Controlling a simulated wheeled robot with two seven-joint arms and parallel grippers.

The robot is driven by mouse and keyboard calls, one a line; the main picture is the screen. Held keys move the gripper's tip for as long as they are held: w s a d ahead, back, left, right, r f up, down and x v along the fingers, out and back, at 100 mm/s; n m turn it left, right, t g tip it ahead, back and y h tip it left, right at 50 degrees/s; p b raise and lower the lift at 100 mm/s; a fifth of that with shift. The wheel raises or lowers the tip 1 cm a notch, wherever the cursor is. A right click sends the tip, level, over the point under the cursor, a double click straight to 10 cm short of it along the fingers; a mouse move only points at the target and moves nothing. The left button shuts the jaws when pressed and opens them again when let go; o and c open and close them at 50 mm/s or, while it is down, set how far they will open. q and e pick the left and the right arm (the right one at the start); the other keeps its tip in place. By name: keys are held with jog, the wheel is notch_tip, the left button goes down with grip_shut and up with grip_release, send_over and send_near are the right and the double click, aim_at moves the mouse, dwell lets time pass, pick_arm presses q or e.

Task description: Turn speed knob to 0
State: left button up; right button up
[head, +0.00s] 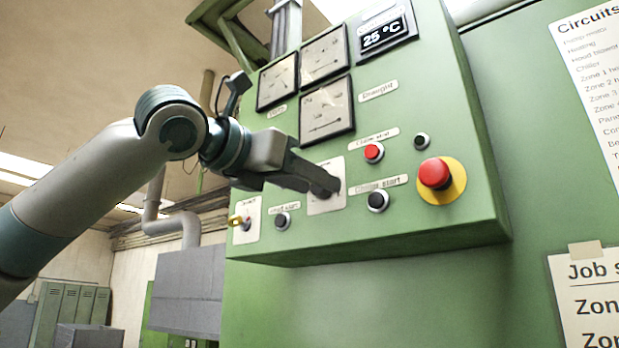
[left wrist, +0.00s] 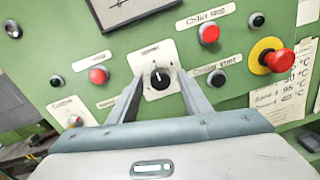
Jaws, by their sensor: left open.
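A small black knob (left wrist: 160,78) with a white pointer mark sits on a white dial plate (left wrist: 151,56) on the green panel. The pointer points roughly straight up in the left wrist view; the scale and label are too small to read. My left gripper (left wrist: 160,84) is open, one finger on each side of the knob. I cannot tell whether the fingers touch it. In the head view my left gripper (head: 325,185) reaches in from the left over the white plate (head: 324,201) and hides the knob. My right gripper is not in view.
A red chiller stop button (head: 373,152) and a black chiller start button (head: 378,201) lie right of the plate. A red emergency button (head: 435,173) on yellow stands further right. Gauges (head: 326,110) are above.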

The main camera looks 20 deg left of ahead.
pick_arm(q)
jog(key=c, duration=1)
jog(key=shift+c, duration=0.2)
